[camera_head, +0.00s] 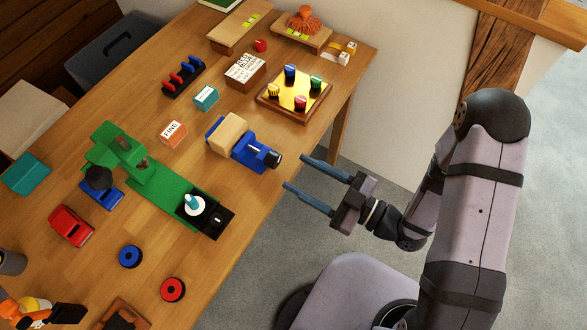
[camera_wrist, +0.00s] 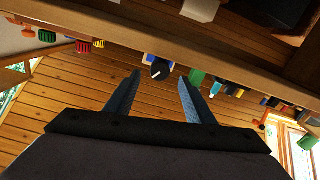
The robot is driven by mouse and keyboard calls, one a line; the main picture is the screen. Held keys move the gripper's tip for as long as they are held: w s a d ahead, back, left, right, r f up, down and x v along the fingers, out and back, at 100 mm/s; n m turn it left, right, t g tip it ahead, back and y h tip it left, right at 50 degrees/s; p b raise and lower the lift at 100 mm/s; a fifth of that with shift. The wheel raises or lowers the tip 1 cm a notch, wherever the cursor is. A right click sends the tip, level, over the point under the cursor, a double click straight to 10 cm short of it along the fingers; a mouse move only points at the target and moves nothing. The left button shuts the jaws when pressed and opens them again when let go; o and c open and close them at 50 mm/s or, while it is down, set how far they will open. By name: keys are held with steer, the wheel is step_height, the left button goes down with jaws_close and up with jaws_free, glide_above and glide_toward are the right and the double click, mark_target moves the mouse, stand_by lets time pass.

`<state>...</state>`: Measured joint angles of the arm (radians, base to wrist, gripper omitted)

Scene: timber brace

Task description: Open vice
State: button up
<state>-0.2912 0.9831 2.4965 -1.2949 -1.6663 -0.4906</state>
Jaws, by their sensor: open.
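The blue vice (camera_head: 258,154) stands near the right edge of the wooden table, with a pale wooden block (camera_head: 229,131) in it, seemingly between its jaws. Its black round handle (camera_head: 273,159) faces my gripper. My gripper (camera_head: 294,172) is open and empty just off the table edge, its two blue fingers pointing at the handle, apart from it. In the wrist view, the black handle (camera_wrist: 161,70) with a white line shows ahead, between the fingertips (camera_wrist: 160,79). The jaw contact on the block is too small to tell.
A green machine (camera_head: 160,185) lies left of the vice. A yellow board with coloured knobs (camera_head: 318,82) is behind it. An orange block (camera_head: 172,133) and a teal block (camera_head: 206,97) stand nearby. Open floor surrounds my gripper beyond the table edge.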

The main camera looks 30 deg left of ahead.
mark_target(278, 163)
steer(key=shift+d, duration=0.8)
steer(key=shift+a+p, duration=1.25)
steer(key=shift+a, duration=2)
